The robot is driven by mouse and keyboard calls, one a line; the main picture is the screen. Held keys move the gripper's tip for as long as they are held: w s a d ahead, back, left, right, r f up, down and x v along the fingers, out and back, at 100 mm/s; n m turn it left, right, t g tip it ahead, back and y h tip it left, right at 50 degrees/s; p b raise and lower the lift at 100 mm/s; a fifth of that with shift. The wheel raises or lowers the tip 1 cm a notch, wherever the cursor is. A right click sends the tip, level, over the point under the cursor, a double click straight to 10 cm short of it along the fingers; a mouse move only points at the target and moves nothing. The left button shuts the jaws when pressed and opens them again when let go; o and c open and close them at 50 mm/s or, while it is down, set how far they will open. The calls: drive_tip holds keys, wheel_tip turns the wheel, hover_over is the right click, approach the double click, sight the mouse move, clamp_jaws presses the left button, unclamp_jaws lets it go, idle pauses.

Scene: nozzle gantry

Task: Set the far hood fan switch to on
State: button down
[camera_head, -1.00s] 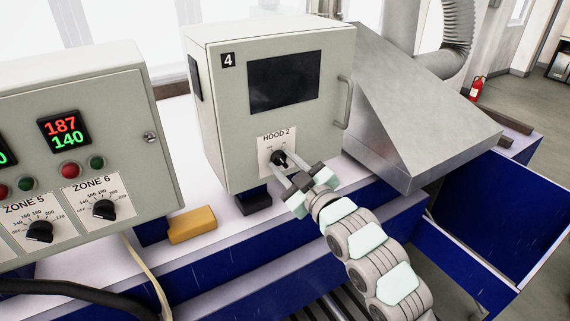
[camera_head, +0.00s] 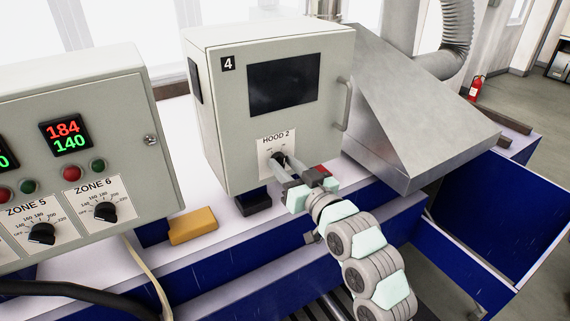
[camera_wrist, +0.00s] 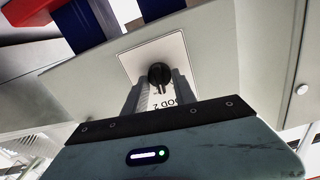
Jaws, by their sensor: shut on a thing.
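The far hood fan switch is a black rotary knob on a white plate labelled HOOD 2 (camera_head: 266,161), low on the front of the grey box marked 4. My gripper (camera_head: 281,163) is at the knob, its fingers closed around it and hiding most of it in the head view. In the wrist view the knob (camera_wrist: 160,75) shows between the two finger tips, with its pointer line toward my gripper's palm. The plate's position marks are too small or covered to read, so I cannot tell its setting.
The control box (camera_head: 228,130) has a dark screen (camera_head: 284,80) and a handle (camera_head: 345,104). A sloped metal hood (camera_head: 425,110) stands close on the right. The ZONE panel (camera_head: 110,120) is on the left, with a yellow block (camera_head: 193,226) on the ledge between.

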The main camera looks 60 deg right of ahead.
drive_tip(key=shift+m+p, duration=0.45)
drive_tip(key=shift+m, duration=1.85)
drive_tip(key=c, duration=1)
unclamp_jaws()
drive_tip(key=shift+b+v, duration=0.4)
drive_tip(key=shift+v, duration=5)
